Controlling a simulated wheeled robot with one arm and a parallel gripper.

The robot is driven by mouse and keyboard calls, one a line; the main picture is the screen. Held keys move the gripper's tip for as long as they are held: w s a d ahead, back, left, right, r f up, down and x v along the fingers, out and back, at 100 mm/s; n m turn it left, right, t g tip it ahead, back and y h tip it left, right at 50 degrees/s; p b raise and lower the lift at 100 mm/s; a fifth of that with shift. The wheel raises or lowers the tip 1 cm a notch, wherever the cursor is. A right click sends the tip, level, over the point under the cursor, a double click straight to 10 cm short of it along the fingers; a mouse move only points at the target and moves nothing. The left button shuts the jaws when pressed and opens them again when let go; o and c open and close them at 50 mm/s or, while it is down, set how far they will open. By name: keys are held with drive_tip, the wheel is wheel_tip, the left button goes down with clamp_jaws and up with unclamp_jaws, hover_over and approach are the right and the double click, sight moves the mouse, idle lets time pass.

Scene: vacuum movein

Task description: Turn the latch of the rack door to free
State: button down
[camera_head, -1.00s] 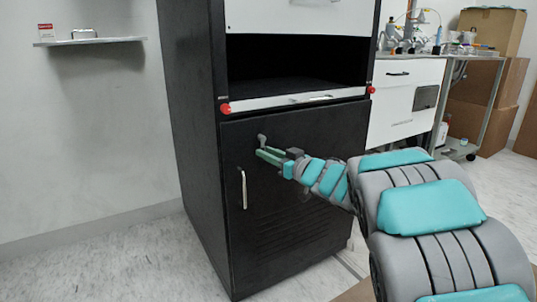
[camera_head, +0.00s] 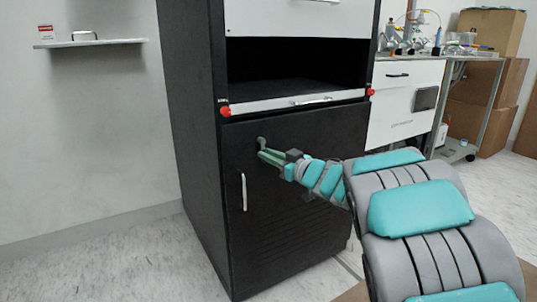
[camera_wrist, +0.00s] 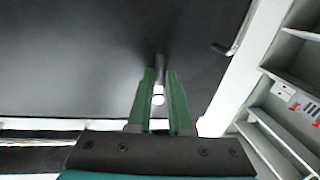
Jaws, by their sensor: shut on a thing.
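The black rack door (camera_head: 290,215) is closed on the lower part of the tall black rack. Its latch (camera_head: 262,140) is a small grey lever near the door's upper left. My gripper (camera_head: 265,154) reaches in from the right, its green fingers at the latch. In the wrist view the fingers (camera_wrist: 160,88) are shut on the grey latch (camera_wrist: 160,62), whose pale round end shows between them. The fingers hide part of the lever in the head view, so its exact angle is hard to tell.
A vertical metal handle (camera_head: 244,191) sits on the door below the latch. Red knobs (camera_head: 225,111) flank a white strip (camera_head: 300,101) above the door, under an open bay. A wall shelf (camera_head: 90,43) is at left. A trolley (camera_head: 470,100) and cardboard boxes (camera_head: 492,80) stand at right.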

sight(271, 138)
drive_tip(key=n+p, duration=0.1)
drive_tip(key=n, duration=0.1)
drive_tip(key=d+r+n+h+p, duration=0.1)
drive_tip(key=n, duration=0.1)
drive_tip(key=w+n+p, duration=0.1)
drive_tip(key=n, duration=0.2)
drive_tip(key=shift+d+r+h, duration=0.15)
drive_tip(key=shift+d+h, duration=0.15)
drive_tip(key=shift+d, duration=0.1)
drive_tip(key=n, duration=0.2)
drive_tip(key=r+n+h, duration=0.1)
drive_tip(key=n, duration=0.1)
drive_tip(key=shift+w+d+r, duration=0.1)
drive_tip(key=shift+w+d, duration=0.1)
drive_tip(key=shift+d, duration=0.05)
drive_tip(key=shift+r+n+h+b, duration=0.2)
drive_tip(key=shift+r+n+h, duration=0.15)
drive_tip(key=shift+n, duration=0.55)
drive_tip(key=shift+r+n+h+b, duration=0.15)
drive_tip(key=shift+r+n+h, duration=0.15)
drive_tip(key=shift+n, duration=0.6)
drive_tip(key=c, duration=0.8)
unclamp_jaws()
drive_tip(key=shift+r, duration=0.1)
drive_tip(key=shift+c, duration=0.2)
drive_tip(key=shift+d, duration=0.1)
